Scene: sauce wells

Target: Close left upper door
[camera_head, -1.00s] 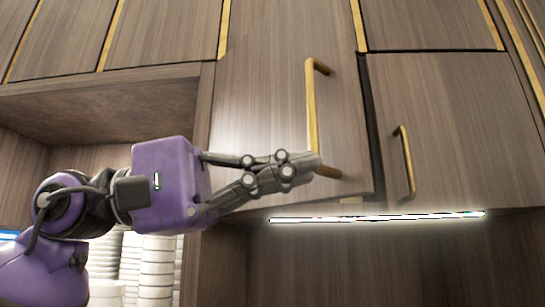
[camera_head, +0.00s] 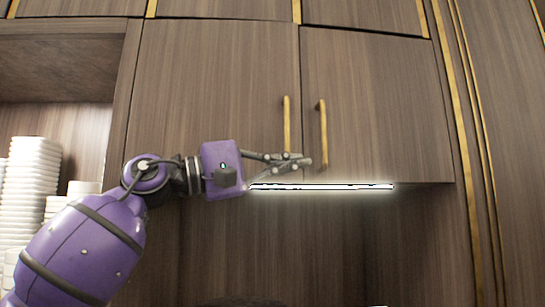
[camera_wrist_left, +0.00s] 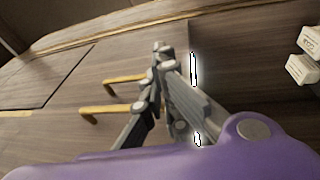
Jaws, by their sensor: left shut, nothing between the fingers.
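The left upper door (camera_head: 215,90) is a brown wood-grain panel with a vertical brass handle (camera_head: 287,122) near its right edge. It looks flush with the right upper door (camera_head: 375,105), which has its own brass handle (camera_head: 322,135). My left gripper (camera_head: 308,162) is shut and empty, at the lower end of the left door's handle and just left of the right handle's lower end. I cannot tell whether it touches the door. The left wrist view shows the shut fingers (camera_wrist_left: 160,50) beside both handles (camera_wrist_left: 105,112). My right gripper is not in view.
A bright light strip (camera_head: 320,187) runs under the doors, just below my gripper. Stacks of white dishes (camera_head: 32,185) stand in the open shelf at left. More closed panels with brass trim lie above and right.

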